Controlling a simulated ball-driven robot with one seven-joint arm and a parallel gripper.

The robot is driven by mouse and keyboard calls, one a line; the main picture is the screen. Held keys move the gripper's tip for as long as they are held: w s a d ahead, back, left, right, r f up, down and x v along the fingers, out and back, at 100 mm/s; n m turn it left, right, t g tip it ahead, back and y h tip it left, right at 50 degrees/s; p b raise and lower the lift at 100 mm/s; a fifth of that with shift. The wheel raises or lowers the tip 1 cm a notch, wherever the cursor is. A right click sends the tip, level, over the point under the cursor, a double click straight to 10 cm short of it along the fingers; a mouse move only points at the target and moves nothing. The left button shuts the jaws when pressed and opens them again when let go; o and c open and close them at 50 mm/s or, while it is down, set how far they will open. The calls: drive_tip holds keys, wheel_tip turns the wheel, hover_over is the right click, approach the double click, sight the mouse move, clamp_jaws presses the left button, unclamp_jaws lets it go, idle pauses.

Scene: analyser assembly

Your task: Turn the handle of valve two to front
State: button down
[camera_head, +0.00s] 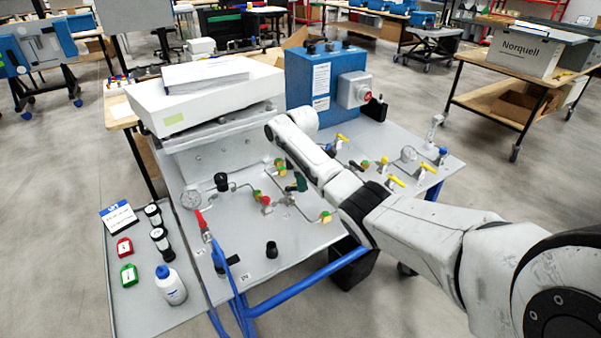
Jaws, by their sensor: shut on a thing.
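The analyser panel (300,229) is a grey sloping board with several small valves, pipes and gauges. A red-handled valve (265,201) and a dark green handle (301,182) sit near its middle, just left of my arm. Several valves with yellow handles (396,181) lie right of my arm, and a blue handle (442,151) is at the far right. I cannot tell which one is valve two. My arm crosses the panel from the lower right; its fingers are hidden behind its own links.
A blue box (300,83) with a red knob stands behind the panel, beside a large white unit (205,95). A left side shelf (128,311) holds a white bottle (170,286), dark cylinders and red and green items.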

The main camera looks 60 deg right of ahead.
drive_tip(key=m+p, duration=0.1)
drive_tip(key=a+m+p, duration=0.1)
drive_tip(key=shift+s+r+m, duration=0.2)
drive_tip(key=shift+m, duration=0.2)
drive_tip(key=m+p, duration=0.1)
drive_tip(key=a+m+p, duration=0.1)
drive_tip(key=m, duration=0.1)
drive_tip(key=shift+s+a+m, duration=0.1)
drive_tip(key=shift+a+m, duration=0.05)
drive_tip(key=shift+m, duration=0.15)
drive_tip(key=m+p, duration=0.1)
drive_tip(key=a+m, duration=0.1)
drive_tip(key=m, duration=0.1)
drive_tip(key=shift+f+p, duration=0.1)
drive_tip(key=shift+p, duration=0.3)
drive_tip(key=shift+w+a+f+m+p, duration=0.15)
drive_tip(key=shift+a+m, duration=0.1)
drive_tip(key=shift+m, duration=0.5)
drive_tip(key=shift+w+a+r+m+p, duration=0.1)
drive_tip(key=shift+w+a+m+p, duration=0.1)
drive_tip(key=shift+m, duration=0.55)
drive_tip(key=c, duration=1.1)
unclamp_jaws()
wheel_tip(320, 180, up, 11)
drive_tip(key=shift+f+b, duration=0.15)
drive_tip(key=shift+b, duration=0.3)
